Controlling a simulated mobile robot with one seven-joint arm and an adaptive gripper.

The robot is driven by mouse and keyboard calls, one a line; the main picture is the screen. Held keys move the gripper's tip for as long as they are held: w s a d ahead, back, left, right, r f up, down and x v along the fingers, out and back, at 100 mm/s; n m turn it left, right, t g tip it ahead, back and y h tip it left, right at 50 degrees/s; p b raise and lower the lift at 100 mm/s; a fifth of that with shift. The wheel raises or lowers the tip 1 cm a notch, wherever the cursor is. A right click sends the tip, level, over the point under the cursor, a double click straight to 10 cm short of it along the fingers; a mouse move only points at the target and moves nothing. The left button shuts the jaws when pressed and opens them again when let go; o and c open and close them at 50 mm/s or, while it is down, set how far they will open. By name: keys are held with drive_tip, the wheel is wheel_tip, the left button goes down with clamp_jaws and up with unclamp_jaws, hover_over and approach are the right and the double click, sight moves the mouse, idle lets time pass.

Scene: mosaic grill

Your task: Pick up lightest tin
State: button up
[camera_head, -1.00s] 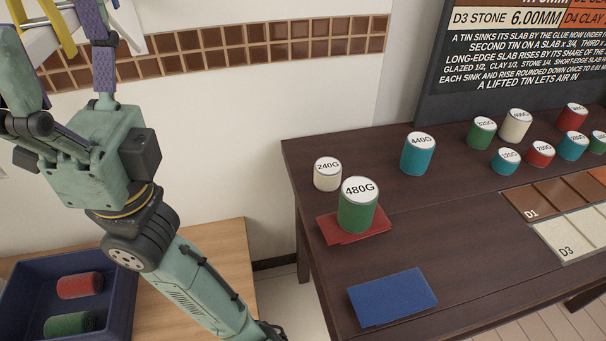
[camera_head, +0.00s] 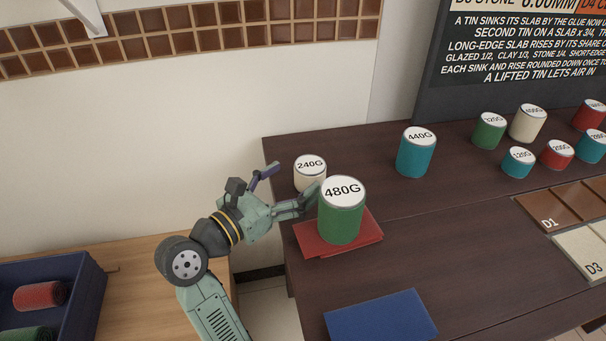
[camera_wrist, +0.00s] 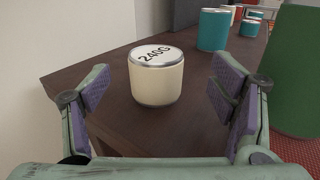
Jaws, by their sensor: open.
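A cream tin marked 240G (camera_head: 309,179) stands upright near the left edge of the dark table. In the wrist view the 240G tin (camera_wrist: 157,82) stands ahead, centred between my fingers. My gripper (camera_head: 283,186) is open and empty, its two fingers pointing at this tin. A green tin marked 480G (camera_head: 341,218) stands on a red slab (camera_head: 367,246), close to the right finger. A teal tin marked 440G (camera_head: 415,156) stands farther right. A small teal tin (camera_head: 517,164), whose label looks like 120G, is among several tins at the right.
A blue slab (camera_head: 380,319) lies at the table's front. Tile samples marked D1 (camera_head: 555,212) and D3 (camera_head: 585,252) lie at right. A dark sign (camera_head: 445,85) stands behind.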

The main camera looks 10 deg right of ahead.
sight(321, 159)
drive_tip(key=p+x, duration=0.1)
drive_tip(key=x, duration=0.5)
drive_tip(key=shift+w+f, duration=0.15)
drive_tip(key=shift+w, duration=0.1)
drive_tip(key=shift+c, duration=0.2)
drive_tip(key=c, duration=1.4)
drive_tip(key=shift+c, duration=0.2)
